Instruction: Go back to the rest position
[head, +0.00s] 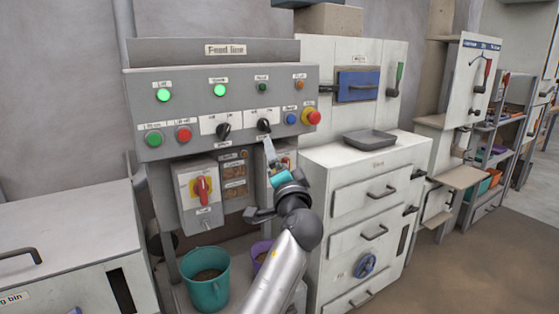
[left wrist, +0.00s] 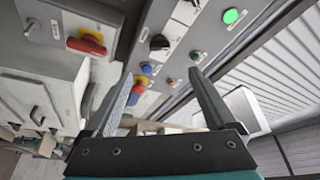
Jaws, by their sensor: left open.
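My left gripper (head: 268,152) is in front of the grey control panel (head: 185,97) labelled "Feed line", just below the right black selector knob (head: 264,125). In the left wrist view, its two fingers (left wrist: 160,82) stand apart with nothing held between them. Beyond the fingertips in that view are a black knob (left wrist: 160,43), a blue button (left wrist: 147,68) and the red emergency stop (left wrist: 139,86). I cannot tell whether a finger touches the panel. My right gripper is in neither view.
A red rotary switch (head: 202,190) on a grey box is left of my arm. A teal bucket (head: 207,283) and a purple bucket (head: 260,252) stand below. A white drawer cabinet (head: 345,185) with a grey tray (head: 370,138) is on the right. Brown floor (head: 470,265) lies clear beyond.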

